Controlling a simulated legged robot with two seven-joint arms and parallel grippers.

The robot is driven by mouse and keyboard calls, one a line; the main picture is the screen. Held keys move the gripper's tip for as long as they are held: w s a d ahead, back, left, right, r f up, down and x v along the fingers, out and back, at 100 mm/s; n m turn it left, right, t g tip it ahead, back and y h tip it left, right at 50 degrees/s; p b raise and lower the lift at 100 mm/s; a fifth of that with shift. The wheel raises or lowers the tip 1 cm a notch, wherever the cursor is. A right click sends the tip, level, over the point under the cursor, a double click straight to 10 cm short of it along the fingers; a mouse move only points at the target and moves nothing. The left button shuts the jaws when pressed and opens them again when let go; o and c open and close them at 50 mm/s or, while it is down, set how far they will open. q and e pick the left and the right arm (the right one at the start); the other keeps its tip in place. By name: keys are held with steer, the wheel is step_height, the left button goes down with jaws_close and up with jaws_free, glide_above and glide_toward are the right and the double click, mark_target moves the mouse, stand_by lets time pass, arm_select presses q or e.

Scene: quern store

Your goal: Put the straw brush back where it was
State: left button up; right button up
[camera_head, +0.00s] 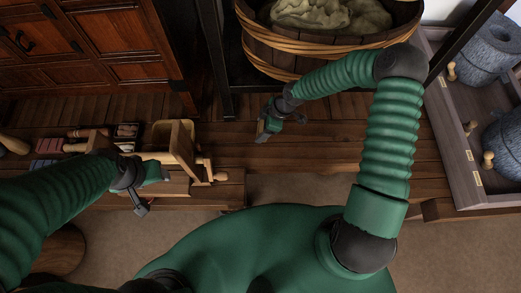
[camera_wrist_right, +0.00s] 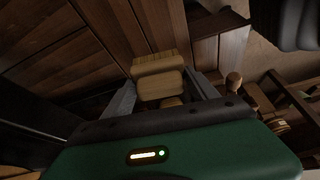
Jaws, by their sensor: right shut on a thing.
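In the head view the gripper hides nearly all of the brush. My left gripper (camera_head: 146,190) is at the left, close to a wooden box-like piece, and its fingers are too unclear to judge.
A wooden tub (camera_head: 290,55) with a pale sack stands at the back. A grey wooden bin (camera_head: 452,150) with stone querns is at the right. The wooden box-like piece (camera_head: 183,145) and small tools sit at the left. Bare planks (camera_head: 330,140) lie right of my right gripper.

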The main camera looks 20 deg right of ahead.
steer(key=f, duration=0.1)
steer(key=a+f+n, duration=0.1)
steer(key=f, duration=0.1)
steer(key=shift+s+a+f+g, duration=0.2)
steer(key=shift+s+f+g, duration=0.05)
steer(key=shift+s+g, duration=0.1)
step_height(320, 180, down, 10)
steer(key=b, duration=0.2)
steer(key=shift+r+b, duration=0.2)
steer(key=shift+b, duration=0.15)
steer(key=shift+f, duration=0.1)
steer(key=o, duration=1.3)
